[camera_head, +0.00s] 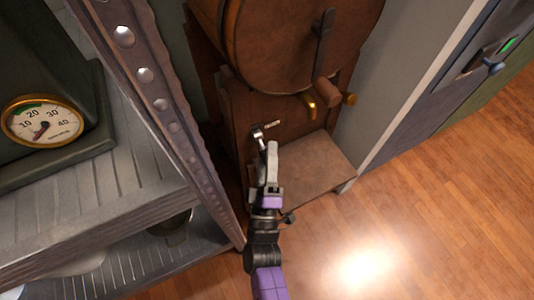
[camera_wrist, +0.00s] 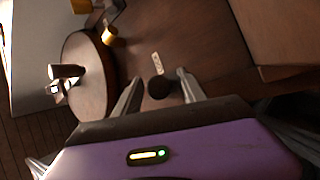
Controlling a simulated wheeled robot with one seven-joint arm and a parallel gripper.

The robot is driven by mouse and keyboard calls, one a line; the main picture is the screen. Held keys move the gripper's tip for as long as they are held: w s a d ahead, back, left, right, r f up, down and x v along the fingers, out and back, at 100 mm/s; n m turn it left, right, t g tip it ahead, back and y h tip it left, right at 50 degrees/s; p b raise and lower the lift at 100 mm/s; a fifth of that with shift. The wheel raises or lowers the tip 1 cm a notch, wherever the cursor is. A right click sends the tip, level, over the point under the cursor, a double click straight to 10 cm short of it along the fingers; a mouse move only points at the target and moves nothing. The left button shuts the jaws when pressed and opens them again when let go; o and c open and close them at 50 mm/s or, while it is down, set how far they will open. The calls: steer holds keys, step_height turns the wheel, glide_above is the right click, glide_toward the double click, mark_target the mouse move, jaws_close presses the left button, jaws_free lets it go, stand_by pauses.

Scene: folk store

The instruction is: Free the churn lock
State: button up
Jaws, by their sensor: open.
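The wooden churn (camera_head: 285,40) has a large barrel at the top of the head view, above a brown wooden stand. On the stand's front face is a small pale label (camera_head: 272,125), also in the wrist view (camera_wrist: 157,64). In the wrist view a dark round knob (camera_wrist: 159,88), likely the churn lock, sits beside the label. My gripper (camera_head: 265,140) is open at the stand's front face. In the wrist view its fingers (camera_wrist: 159,78) stand on either side of the knob, with gaps visible. The gripper hides much of the knob in the head view.
A brass spout (camera_head: 310,107) and a wooden handle (camera_head: 327,92) stick out above and right of my gripper. A wooden step (camera_head: 315,170) juts out below. A metal shelf unit (camera_head: 150,190) with a dial gauge (camera_head: 42,120) stands close on the left. The floor (camera_head: 420,220) at right is clear.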

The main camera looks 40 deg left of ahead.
jaws_close()
stand_by(1.4)
